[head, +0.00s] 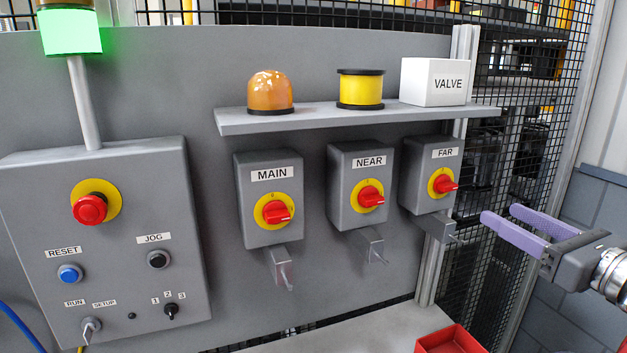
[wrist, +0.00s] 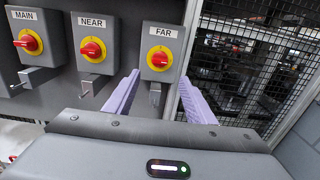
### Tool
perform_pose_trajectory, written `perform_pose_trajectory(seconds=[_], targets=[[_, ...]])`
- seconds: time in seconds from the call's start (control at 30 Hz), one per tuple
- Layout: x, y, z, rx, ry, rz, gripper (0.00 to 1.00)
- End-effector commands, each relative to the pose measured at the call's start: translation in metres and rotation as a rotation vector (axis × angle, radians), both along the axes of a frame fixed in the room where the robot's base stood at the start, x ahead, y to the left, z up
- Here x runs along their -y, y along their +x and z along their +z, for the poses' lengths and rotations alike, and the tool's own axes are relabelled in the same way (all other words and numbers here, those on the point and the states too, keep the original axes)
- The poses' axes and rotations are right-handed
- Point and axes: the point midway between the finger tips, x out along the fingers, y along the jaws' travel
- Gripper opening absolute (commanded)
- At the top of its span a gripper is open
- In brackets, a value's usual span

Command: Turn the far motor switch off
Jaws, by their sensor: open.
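The far switch box (head: 424,195) is grey, labelled FAR, with a red knob (head: 446,184) on a yellow disc. The knob's handle lies about sideways in the head view. A metal hasp or bracket (head: 437,228) sticks out below the box. My gripper (head: 498,215) is open and empty, with lilac fingers, to the right of and a little below the far box, apart from it. In the wrist view the FAR box (wrist: 180,39) and its red knob (wrist: 159,60) stand ahead, above and between my fingertips (wrist: 160,80).
The NEAR box (head: 353,213) and MAIN box (head: 251,216) stand to the left. A shelf (head: 330,119) above holds an amber lamp (head: 270,91), a yellow spool (head: 360,89) and a VALVE box (head: 437,82). A post and mesh fence (head: 495,260) stand right; a red bin (head: 449,342) sits below.

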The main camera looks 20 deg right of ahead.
Motion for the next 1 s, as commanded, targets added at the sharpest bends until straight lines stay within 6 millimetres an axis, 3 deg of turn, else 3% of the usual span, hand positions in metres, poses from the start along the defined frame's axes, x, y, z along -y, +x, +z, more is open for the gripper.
perform_pose_trajectory(seconds=[0.27,1.0], targets=[[-0.001,0.016,0.000,0.000,0.000,0.002,0.50],[-0.003,0.097,-0.001,0.000,0.000,0.002,0.50]])
